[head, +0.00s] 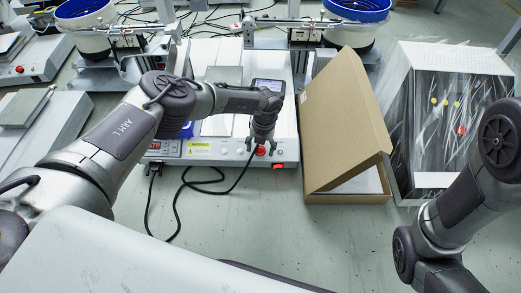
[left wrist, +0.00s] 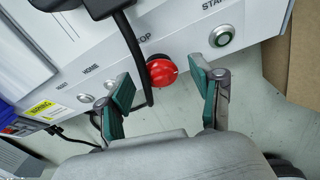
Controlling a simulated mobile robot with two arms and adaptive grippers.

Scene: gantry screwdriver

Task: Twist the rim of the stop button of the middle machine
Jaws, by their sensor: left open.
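The red stop button (head: 261,151) is on the front panel of the white middle machine (head: 216,158). In the left wrist view the stop button (left wrist: 161,72) shows its round red cap, below the STOP label. My left gripper (head: 262,136) is just above the button in the head view. In the left wrist view my left gripper (left wrist: 164,92) is open, with one green-padded finger on either side of the button and visible gaps to both. Part of the button's left rim is hidden by a black cable. My right arm shows at the right, but its gripper is out of view.
The black cable (left wrist: 137,55) runs close beside the button and a finger. An open cardboard box (head: 338,120) and a plastic-wrapped machine (head: 445,110) stand right of the middle machine.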

